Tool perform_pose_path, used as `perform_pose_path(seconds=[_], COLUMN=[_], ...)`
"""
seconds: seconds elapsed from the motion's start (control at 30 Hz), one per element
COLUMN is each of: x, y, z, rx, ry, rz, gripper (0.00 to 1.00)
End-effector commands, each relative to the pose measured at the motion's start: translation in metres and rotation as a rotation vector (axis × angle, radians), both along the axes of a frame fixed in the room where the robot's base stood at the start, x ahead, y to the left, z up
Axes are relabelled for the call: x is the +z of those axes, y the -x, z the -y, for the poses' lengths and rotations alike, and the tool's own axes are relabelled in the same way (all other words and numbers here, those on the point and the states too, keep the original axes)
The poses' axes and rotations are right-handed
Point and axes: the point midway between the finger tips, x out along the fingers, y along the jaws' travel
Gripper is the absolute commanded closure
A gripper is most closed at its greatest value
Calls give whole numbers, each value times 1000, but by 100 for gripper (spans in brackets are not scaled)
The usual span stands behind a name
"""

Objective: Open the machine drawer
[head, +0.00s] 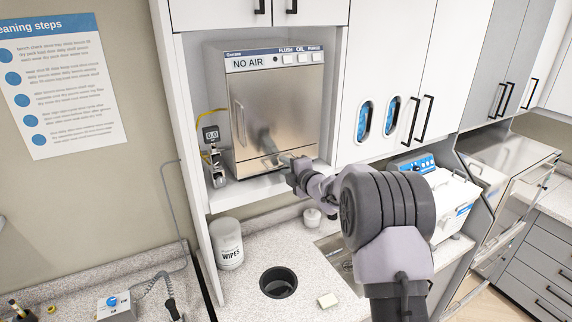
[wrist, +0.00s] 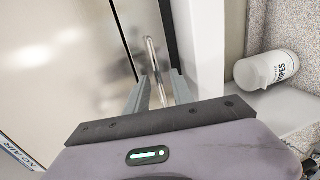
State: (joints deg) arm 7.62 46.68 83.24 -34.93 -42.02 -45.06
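The steel-fronted machine (head: 275,105) labelled NO AIR stands in the cabinet bay. Its lower front panel, the drawer (wrist: 142,22), shows in the wrist view beside a dark seam. A slim metal drawer handle (wrist: 152,60) stands out from it, running lengthwise between my fingers. My gripper (head: 284,160) is at the machine's lower front in the head view, largely hiding the handle there. In the wrist view my gripper (wrist: 158,92) is open, with one finger on each side of the handle and gaps visible. Contact cannot be seen. The drawer looks flush with the machine.
A wipes canister (head: 229,246) stands on the counter below, left of a round counter hole (head: 278,282). A small gauge (head: 211,134) and fittings stand left of the machine. The bay's side walls and shelf (head: 232,194) closely frame it.

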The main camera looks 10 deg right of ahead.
Motion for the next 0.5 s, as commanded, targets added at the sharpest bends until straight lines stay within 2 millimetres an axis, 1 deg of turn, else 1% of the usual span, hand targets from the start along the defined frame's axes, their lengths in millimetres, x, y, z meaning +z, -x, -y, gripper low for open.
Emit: perform_pose_path(seconds=[0.2,0.23,0.3,0.37,0.5], x=[0,0,0,0,0], y=[0,0,0,0,0], z=[0,0,0,0,0], rx=[0,0,0,0,0], ry=[0,0,0,0,0], rz=[0,0,0,0,0], gripper=[71,75,89,100,100])
